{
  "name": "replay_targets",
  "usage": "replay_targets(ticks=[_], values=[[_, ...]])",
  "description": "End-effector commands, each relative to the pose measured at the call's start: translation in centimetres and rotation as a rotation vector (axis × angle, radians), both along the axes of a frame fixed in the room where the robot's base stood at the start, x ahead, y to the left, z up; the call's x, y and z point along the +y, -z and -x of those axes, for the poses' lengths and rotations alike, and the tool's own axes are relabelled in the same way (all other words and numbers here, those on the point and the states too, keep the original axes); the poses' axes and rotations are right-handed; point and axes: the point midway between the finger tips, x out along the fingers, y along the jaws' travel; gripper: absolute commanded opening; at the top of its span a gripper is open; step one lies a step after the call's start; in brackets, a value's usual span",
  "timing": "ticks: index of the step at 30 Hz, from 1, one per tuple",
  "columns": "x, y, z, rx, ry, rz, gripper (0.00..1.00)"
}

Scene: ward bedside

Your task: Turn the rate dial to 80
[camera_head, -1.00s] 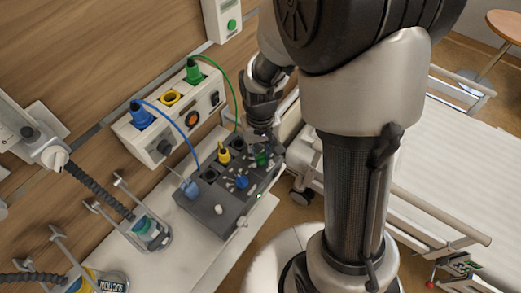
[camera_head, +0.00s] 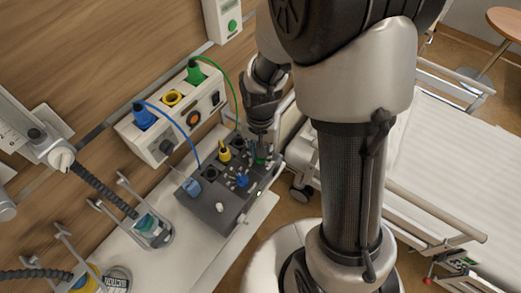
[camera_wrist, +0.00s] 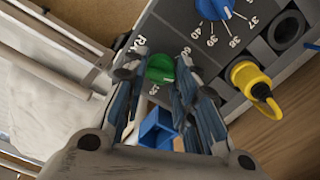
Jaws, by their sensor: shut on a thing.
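The green dial (camera_wrist: 160,68) sits on the grey panel box (camera_wrist: 180,25), beside a partly hidden label that starts "RA". My gripper (camera_wrist: 158,72) is around the green dial, with one finger on each side, and shut on it. Marks ring the dial, but the fingers cover several and its setting cannot be read. In the head view my gripper (camera_head: 262,148) reaches down to the right end of the box (camera_head: 228,207) and hides most of the dial.
A blue dial (camera_wrist: 213,8) with numbers around it is close by on the panel. A yellow plug (camera_wrist: 250,78) with a cable sits near my right finger. A blue block-like thing (camera_wrist: 155,128) shows beyond the dial. The bed (camera_head: 450,150) is to the right.

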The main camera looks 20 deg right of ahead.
Motion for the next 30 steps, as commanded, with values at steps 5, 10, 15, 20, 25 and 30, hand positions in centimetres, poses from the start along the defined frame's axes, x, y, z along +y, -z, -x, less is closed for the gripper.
replay_targets(ticks=[5, 10, 15, 20, 25, 30], values=[[0.0, 0.0, 0.0, 0.0, 0.0, 0.0, 0.03], [0.0, 0.0, 0.0, 0.0, -0.001, 0.0, 0.32], [0.0, 0.0, 0.0, 0.0, -0.001, 0.0, 0.43], [0.0, 0.0, 0.0, 0.0, -0.001, 0.0, 0.47], [0.0, 0.0, 0.0, 0.0, -0.001, 0.0, 0.47], [0.0, -1.1, -0.1, -0.004, -0.001, 0.0, 0.47]])
